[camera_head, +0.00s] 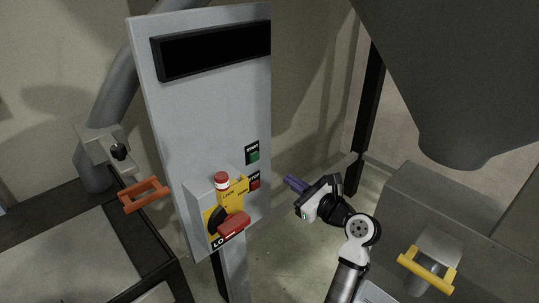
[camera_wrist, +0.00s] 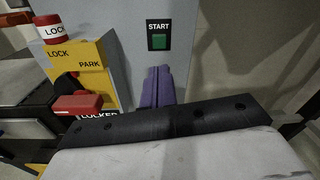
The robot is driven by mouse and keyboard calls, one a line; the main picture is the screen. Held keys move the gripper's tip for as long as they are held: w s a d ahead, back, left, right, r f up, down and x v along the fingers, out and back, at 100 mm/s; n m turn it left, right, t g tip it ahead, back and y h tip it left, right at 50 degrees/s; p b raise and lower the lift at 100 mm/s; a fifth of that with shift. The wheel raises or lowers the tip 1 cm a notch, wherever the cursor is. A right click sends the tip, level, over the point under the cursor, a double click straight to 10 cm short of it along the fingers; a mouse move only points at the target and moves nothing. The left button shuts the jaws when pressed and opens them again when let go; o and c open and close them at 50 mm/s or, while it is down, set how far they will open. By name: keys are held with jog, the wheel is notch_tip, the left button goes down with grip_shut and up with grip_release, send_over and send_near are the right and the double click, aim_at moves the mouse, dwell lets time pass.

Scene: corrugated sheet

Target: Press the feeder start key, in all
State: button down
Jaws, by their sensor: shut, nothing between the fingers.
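The green START key (camera_head: 253,156) sits on the right part of the grey panel (camera_head: 205,120), under a black label reading START. In the wrist view the START key (camera_wrist: 158,42) shows straight ahead, just above my fingertips. A red key (camera_head: 254,181) is below it in the head view; in the wrist view it cannot be made out. My gripper (camera_head: 288,181) has purple fingers and is shut and empty. It is right of the panel in the head view, apart from the START key. The fingers (camera_wrist: 158,72) also show in the wrist view, pointing toward the panel.
A yellow lock box (camera_head: 235,190) with a red handle (camera_head: 234,225) and a red-and-white cap (camera_head: 221,180) juts from the panel, left of the keys. An orange handle (camera_head: 145,194) is at left, a yellow handle (camera_head: 427,270) at right. A grey hopper (camera_head: 455,80) hangs upper right.

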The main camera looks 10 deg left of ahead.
aim_at(256, 158)
jog(key=shift+s+d+f+m+y, duration=0.15)
jog(key=shift+d+m, duration=0.35)
jog(key=shift+s+d+f+m+y, duration=0.15)
jog(key=shift+d+m, duration=0.3)
jog(key=shift+m, duration=0.05)
jog(key=b+x, duration=0.2)
jog(key=x, duration=0.4)
jog(key=b+x, duration=0.3)
jog(key=x, duration=0.4)
jog(key=shift+s+f, duration=0.1)
jog(key=shift+f, duration=0.15)
jog(key=shift+w+a+r+b, duration=0.15)
jog(key=shift+w+a+b, duration=0.15)
jog(key=shift+a, duration=0.2)
